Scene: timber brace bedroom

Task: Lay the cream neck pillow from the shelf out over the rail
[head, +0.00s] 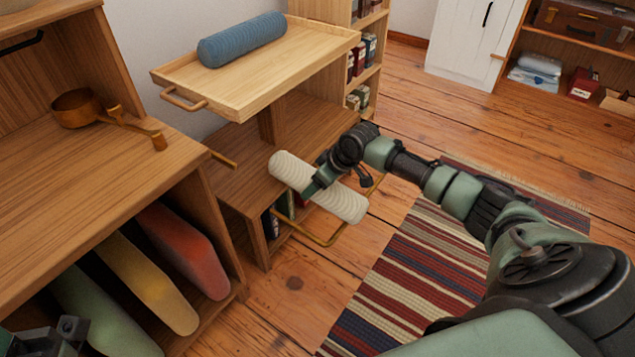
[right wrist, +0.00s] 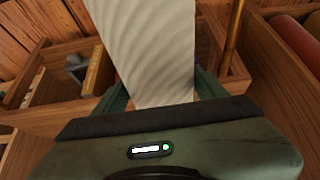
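The cream neck pillow (head: 344,203), a ribbed roll, lies slantwise across the brass rail (head: 322,243) in the head view; I cannot tell whether they touch. The rail is a bent bar sticking out from the low wooden shelf unit, partly hidden by the pillow. My right gripper (head: 316,185) is shut on the pillow near its middle. In the right wrist view the pillow (right wrist: 150,45) stands between the green fingers (right wrist: 160,92), with a brass bar (right wrist: 234,38) to its right. My left gripper (head: 45,340) shows only partly at the bottom left corner; its fingers are unclear.
A blue roll (head: 241,40) lies on a wooden tray top (head: 290,70) above the rail. A striped rug (head: 430,270) covers the floor at right.

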